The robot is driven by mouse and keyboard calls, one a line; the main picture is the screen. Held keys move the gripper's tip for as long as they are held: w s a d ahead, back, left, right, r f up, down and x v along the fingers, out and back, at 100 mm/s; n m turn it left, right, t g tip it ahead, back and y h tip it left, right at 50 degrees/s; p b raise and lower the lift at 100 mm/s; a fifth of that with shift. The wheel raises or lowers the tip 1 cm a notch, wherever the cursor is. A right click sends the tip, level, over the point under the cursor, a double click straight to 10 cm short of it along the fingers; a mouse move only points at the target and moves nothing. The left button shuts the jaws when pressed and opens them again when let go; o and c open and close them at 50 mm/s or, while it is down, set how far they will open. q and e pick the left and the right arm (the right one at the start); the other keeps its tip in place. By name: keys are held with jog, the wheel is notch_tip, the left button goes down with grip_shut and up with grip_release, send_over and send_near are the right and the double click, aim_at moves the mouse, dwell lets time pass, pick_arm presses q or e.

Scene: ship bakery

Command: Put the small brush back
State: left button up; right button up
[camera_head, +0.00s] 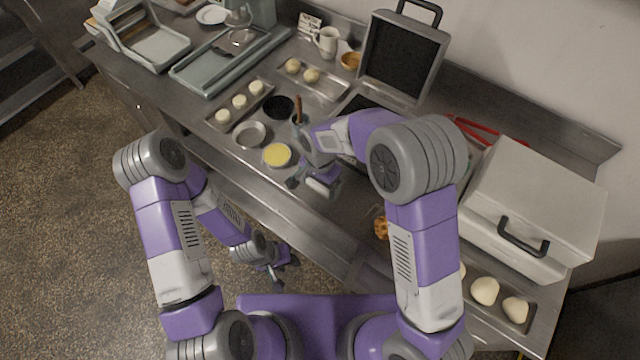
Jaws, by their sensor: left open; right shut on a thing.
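A brown handle (298,104) stands upright in a small dark holder (297,119) on the steel counter. I cannot tell whether it is the small brush or another tool. My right gripper (308,187) is low over the counter's front part, just in front of a bowl of yellow liquid (277,155). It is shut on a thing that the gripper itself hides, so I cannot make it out. My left gripper (278,273) is open and empty, out in front of the counter above the floor.
A small metal bowl (249,134), a black bowl (279,107) and a tray of dough pieces (240,101) are left of the holder. An open press (403,58) stands behind my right arm. A white box (535,205) is at right.

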jog(key=shift+f, duration=0.3)
jog(key=shift+f, duration=0.2)
jog(key=o, duration=0.8)
jog(key=shift+r, duration=0.15)
